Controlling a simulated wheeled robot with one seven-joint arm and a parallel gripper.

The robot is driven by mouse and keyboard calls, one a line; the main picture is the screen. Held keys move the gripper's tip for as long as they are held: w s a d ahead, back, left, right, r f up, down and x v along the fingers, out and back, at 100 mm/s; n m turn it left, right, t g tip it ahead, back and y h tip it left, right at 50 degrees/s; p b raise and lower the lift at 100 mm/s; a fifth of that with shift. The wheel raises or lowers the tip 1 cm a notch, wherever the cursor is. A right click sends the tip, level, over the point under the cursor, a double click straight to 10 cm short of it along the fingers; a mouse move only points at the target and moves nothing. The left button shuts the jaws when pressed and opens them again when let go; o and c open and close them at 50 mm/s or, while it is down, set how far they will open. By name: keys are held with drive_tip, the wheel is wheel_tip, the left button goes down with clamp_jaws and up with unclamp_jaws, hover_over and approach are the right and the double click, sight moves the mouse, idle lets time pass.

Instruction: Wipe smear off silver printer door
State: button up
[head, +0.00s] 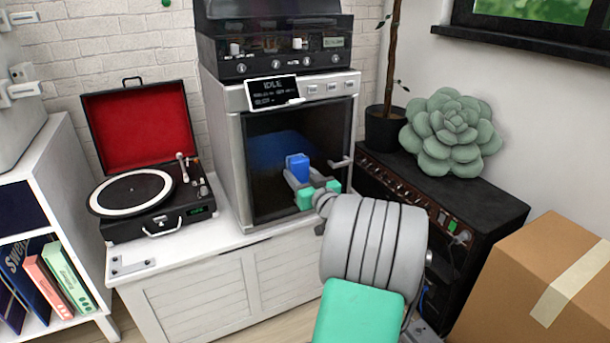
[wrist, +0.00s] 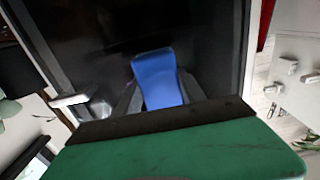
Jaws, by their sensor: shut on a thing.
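The silver printer (head: 228,143) stands on a white cabinet, with a silver-framed door and dark glass (head: 270,160). My gripper (head: 300,176) is in front of the door's glass, shut on a blue block-like wiper (head: 298,164). The wiper also shows between the fingers in the wrist view (wrist: 158,80), close to the dark glass (wrist: 100,40). I cannot tell whether it touches the glass. No smear can be made out on the door. The door handle (head: 341,163) is at the right, and in the wrist view it shows at the lower left (wrist: 70,100).
An open turntable (head: 150,195) stands left of the printer on the white cabinet (head: 195,290). A black amplifier (head: 480,215) with a succulent cushion (head: 450,135) and a potted plant (head: 384,128) is at the right. A cardboard box (head: 545,285) is at front right.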

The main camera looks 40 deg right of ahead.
drive_tip(key=shift+w+a, duration=0.2)
drive_tip(key=shift+a, duration=0.4)
drive_tip(key=shift+w+a, duration=0.15)
drive_tip(key=shift+a, duration=0.4)
drive_tip(key=shift+s+a+f, duration=0.1)
drive_tip(key=shift+s, duration=0.15)
drive_tip(key=b+v, duration=0.2)
drive_tip(key=v, duration=0.3)
drive_tip(key=shift+s, duration=0.2)
drive_tip(key=shift+s+b, duration=0.15)
drive_tip(key=shift+b, duration=0.2)
